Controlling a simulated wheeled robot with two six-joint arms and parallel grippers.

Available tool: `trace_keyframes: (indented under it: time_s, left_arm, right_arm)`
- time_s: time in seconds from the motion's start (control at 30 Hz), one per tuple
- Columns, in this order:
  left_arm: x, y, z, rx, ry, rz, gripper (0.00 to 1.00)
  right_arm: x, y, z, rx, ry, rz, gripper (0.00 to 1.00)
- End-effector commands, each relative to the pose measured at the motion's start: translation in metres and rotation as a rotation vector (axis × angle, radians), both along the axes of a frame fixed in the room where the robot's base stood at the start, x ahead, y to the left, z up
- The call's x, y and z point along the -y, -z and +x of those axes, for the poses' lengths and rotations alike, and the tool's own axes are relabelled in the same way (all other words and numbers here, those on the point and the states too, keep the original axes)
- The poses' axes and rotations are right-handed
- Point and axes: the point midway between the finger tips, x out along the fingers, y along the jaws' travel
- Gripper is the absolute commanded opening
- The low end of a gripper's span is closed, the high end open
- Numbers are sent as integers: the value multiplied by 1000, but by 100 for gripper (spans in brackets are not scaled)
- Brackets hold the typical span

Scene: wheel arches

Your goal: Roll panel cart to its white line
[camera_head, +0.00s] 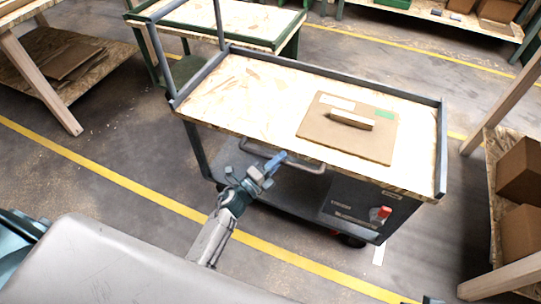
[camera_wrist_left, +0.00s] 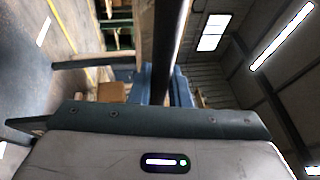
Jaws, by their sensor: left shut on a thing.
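The panel cart (camera_head: 245,105) stands in the middle of the head view, a dark-framed trolley with a pale wooden top and a lower shelf. A brown panel (camera_head: 345,144) with a block on it lies on the top. A grey bar handle (camera_head: 305,164) runs along the near side. My left gripper (camera_head: 275,162) is shut on the handle's left part. A short white line (camera_head: 379,254) shows on the floor just beyond the cart's near right corner; the cart may hide more of it. Only a sliver of what may be my right gripper (camera_head: 430,300) shows at the bottom edge.
A red knob (camera_head: 381,213) sits on the cart's near side. Another green-framed cart (camera_head: 255,20) stands close behind. A shelf with cardboard boxes (camera_head: 520,172) stands at the right, a wooden bench (camera_head: 70,60) at the left. Yellow lines (camera_head: 130,184) cross the open floor.

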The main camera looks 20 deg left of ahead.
Motion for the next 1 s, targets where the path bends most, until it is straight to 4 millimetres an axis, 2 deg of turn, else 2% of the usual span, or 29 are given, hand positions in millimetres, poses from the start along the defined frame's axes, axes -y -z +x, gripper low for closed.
trace_keyframes:
  time_s: [0.4,0.43,0.53,0.83,1.0]
  left_arm:
    - [5,2,-2,-2,3,-1,0]
    - [5,2,-2,-2,3,-2,20]
    - [5,2,-2,-2,2,-2,38]
    - [3,1,-2,0,1,0,38]
    - [-5,6,-19,-1,2,2,38]
  right_arm:
    - [1,-1,-1,-6,1,-2,36]
    - [1,-1,0,-6,1,-2,36]
    - [0,-1,0,-5,2,-2,36]
    - [0,-1,0,-4,2,-1,36]
    - [-1,1,2,11,-1,3,36]
